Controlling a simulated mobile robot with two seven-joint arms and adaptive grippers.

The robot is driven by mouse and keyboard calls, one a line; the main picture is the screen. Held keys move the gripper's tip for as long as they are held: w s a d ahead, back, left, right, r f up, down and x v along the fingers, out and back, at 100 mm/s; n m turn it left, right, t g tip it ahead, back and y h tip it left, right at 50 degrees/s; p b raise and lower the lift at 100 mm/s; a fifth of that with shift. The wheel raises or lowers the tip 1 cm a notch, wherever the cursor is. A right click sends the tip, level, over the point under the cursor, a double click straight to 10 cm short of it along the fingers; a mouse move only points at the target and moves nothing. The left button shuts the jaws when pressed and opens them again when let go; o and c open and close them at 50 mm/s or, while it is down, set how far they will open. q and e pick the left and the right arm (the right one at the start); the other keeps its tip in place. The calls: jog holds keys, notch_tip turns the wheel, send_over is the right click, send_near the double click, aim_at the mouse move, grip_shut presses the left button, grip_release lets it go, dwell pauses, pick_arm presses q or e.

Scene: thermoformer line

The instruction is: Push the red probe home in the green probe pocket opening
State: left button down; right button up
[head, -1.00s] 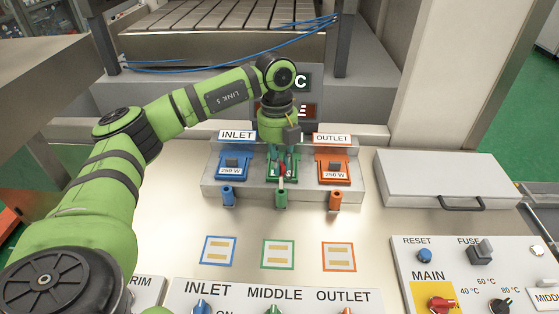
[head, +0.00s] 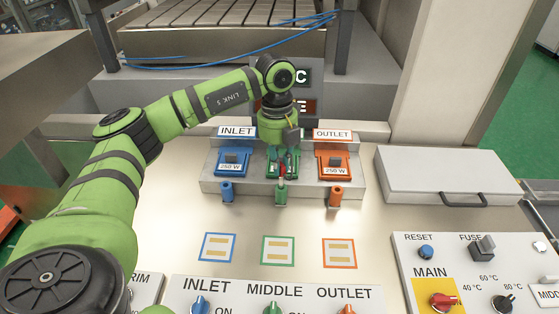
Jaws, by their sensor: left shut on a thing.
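My left gripper (head: 283,160) reaches down over the middle of the grey block and is shut on the small red probe (head: 283,170). The probe shows only as a bit of red between the fingers, with its lower end close to the green probe pocket (head: 281,193) at the block's front. I cannot tell how deep its tip sits in the opening. The green middle heater piece (head: 272,172) is partly hidden behind the fingers. My right gripper is not in view.
The blue inlet pocket (head: 227,191) and orange outlet pocket (head: 336,196) flank the green one. Blue and orange 250 W pieces (head: 232,165) (head: 335,164) sit on the block. A switch panel (head: 270,290) lies in front, a lidded box (head: 447,177) at right.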

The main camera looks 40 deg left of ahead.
pick_arm(q)
jog(key=shift+f+b, duration=1.45)
jog(key=shift+f, duration=0.8)
jog(key=c, duration=1.2)
grip_release()
jog(key=r, duration=1.2)
jog(key=shift+w+a, duration=0.2)
jog(key=shift+a, duration=0.2)
jog(key=o, duration=1.2)
